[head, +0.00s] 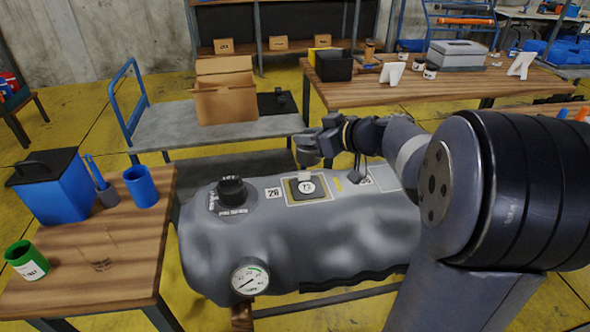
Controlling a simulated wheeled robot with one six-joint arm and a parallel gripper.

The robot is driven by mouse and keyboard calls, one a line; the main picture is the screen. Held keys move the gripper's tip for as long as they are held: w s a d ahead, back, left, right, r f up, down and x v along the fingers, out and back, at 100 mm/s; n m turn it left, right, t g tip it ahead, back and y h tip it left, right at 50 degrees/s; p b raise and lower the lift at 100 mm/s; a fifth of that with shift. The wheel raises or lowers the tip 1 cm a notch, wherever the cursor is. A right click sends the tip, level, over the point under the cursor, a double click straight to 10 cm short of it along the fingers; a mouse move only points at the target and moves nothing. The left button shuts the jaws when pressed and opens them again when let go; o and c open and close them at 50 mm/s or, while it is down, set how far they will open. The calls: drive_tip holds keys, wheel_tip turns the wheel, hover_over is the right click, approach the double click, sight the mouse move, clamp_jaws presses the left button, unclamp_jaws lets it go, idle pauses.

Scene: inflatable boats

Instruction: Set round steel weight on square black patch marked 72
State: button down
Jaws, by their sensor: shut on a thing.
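The square black patch (293,191) lies on top of the grey inflatable boat tube, inside a pale border. A white disc on it carries a number that looks like 72. My gripper (303,172) reaches in from the right and points down over the patch's far edge. It is shut on a small pale grey piece, which I take for the round steel weight (304,177). The weight's shape is too small to make out clearly. I cannot tell whether it touches the patch.
A black valve (231,190) stands left of the patch, and a pressure gauge (250,279) sits on the tube's front. A wooden table (95,262) with blue and green containers is at left. A grey cart (215,132) with a cardboard box (224,100) stands behind.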

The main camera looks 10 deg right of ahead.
drive_tip(key=shift+f, duration=4.7)
drive_tip(key=shift+f+b, duration=0.15)
drive_tip(key=shift+b, duration=0.3)
drive_tip(key=c, duration=1.6)
unclamp_jaws()
drive_tip(key=shift+f, duration=0.15)
drive_tip(key=shift+c, duration=0.2)
drive_tip(key=o, duration=0.5)
drive_tip(key=shift+c, duration=0.2)
drive_tip(key=shift+r, duration=0.2)
drive_tip(key=shift+s+d+r+p, duration=0.1)
drive_tip(key=shift+d+r+p, duration=0.05)
drive_tip(key=shift+p, duration=0.15)
drive_tip(key=b+v, duration=0.1)
drive_tip(key=v, duration=1)
drive_tip(key=shift+s+d+b, duration=0.25)
drive_tip(key=shift+b, duration=0.05)
